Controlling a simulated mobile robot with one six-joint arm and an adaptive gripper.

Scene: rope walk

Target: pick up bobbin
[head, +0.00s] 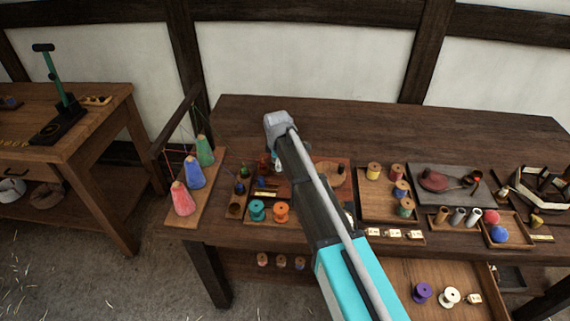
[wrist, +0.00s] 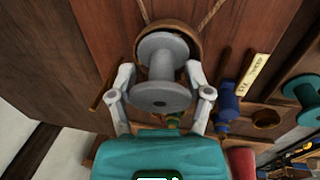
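A grey bobbin (wrist: 162,98) with two round flanges lies between the two fingers of my gripper (wrist: 160,76) in the wrist view. One finger is on each side of it, close to the flange edges. I cannot tell whether they touch it. The far flange overlaps a round brown wooden piece behind it. In the head view my gripper (head: 278,165) points down over the back left part of the table, and I cannot make out the grey bobbin there.
Teal (head: 257,210) and orange (head: 281,211) spools stand in front of my gripper. Coloured yarn cones (head: 195,172) stand at the left edge. A tray (head: 371,205) of spools is to the right. An open drawer (head: 395,275) holds more spools. The back of the table (head: 350,115) is clear.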

